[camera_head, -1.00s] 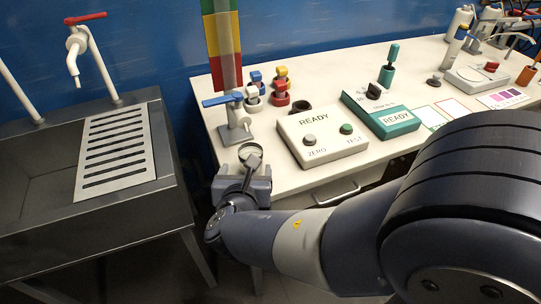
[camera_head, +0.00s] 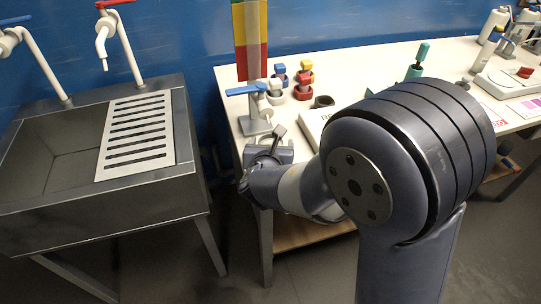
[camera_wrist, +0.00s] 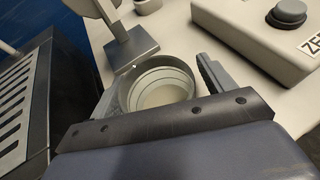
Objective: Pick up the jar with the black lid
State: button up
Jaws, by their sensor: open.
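My gripper (camera_wrist: 157,84) is open at the left front corner of the white bench, with one finger on each side of a round vessel (camera_wrist: 163,90). The vessel has a dark rim and pale concentric rings inside; I see no black lid on it. I cannot tell whether either finger touches it. I cannot make out a jar with a black lid for certain.
A grey stand (camera_head: 257,124) with a blue-handled tap is just behind my gripper. Red and blue coloured pieces (camera_head: 303,90) stand behind it. A panel with a button (camera_wrist: 255,37) lies to the right. A metal sink (camera_head: 70,160) is at the left.

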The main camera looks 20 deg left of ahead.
jog(key=c, duration=1.3)
jog(key=shift+o, duration=0.2)
jog(key=shift+r, duration=0.1)
